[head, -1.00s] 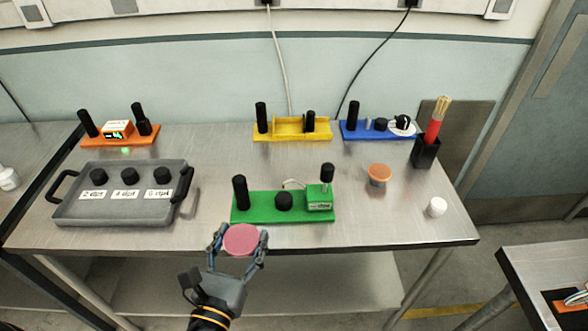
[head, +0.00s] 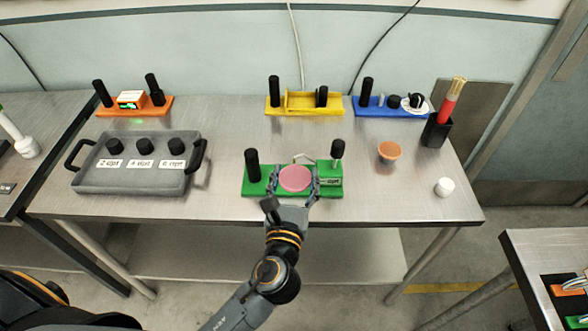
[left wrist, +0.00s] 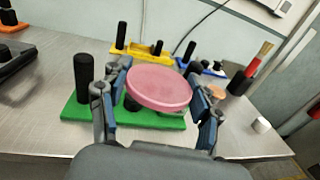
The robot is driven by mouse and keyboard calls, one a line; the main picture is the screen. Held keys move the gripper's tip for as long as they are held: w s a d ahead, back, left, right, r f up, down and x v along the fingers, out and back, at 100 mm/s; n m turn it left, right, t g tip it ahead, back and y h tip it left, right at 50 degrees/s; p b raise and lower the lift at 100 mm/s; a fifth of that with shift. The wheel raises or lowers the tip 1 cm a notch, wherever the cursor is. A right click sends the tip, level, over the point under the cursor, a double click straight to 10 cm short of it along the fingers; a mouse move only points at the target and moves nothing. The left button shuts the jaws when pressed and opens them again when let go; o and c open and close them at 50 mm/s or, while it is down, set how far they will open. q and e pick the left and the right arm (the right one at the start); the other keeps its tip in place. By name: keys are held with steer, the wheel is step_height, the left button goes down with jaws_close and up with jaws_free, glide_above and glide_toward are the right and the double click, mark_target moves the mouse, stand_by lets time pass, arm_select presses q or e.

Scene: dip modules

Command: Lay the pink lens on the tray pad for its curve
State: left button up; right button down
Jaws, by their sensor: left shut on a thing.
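The pink lens (head: 295,178) is a flat round disc between the fingers of my left gripper (head: 296,184), which is shut on it. It also shows in the left wrist view (left wrist: 159,88), tilted and held above the green module (left wrist: 75,107). The grey tray (head: 130,187) stands on the left of the table with three black pads, labelled 2 dpt (head: 115,147), 4 dpt (head: 144,146) and 6 dpt (head: 176,146). The right gripper is not in view.
Orange (head: 128,112), yellow (head: 305,110) and blue (head: 380,112) modules with black posts line the back. The metal table (head: 228,170) is bare between tray and green module.

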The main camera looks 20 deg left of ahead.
arm_select(q)
steer(key=w+a+f, duration=0.1)
steer(key=w+f, duration=0.1)
steer(key=w, duration=0.1)
steer(key=w+a+f, duration=0.1)
steer(key=w+f, duration=0.2)
steer(key=w, duration=0.1)
steer(key=w+a+f+b, duration=0.1)
steer(key=w+f, duration=0.2)
steer(key=w, duration=0.1)
steer(key=shift+a, duration=0.3)
steer(key=f, duration=0.1)
steer(key=w+f, duration=0.1)
steer(key=f, duration=0.1)
steer(key=shift+w+a+f+b, duration=0.1)
steer(key=shift+a+b, duration=0.05)
steer(key=shift+b, duration=0.25)
steer(key=shift+f, duration=0.45)
steer(key=shift+f+b, duration=0.2)
steer(key=shift+b, duration=0.1)
steer(key=o, duration=1)
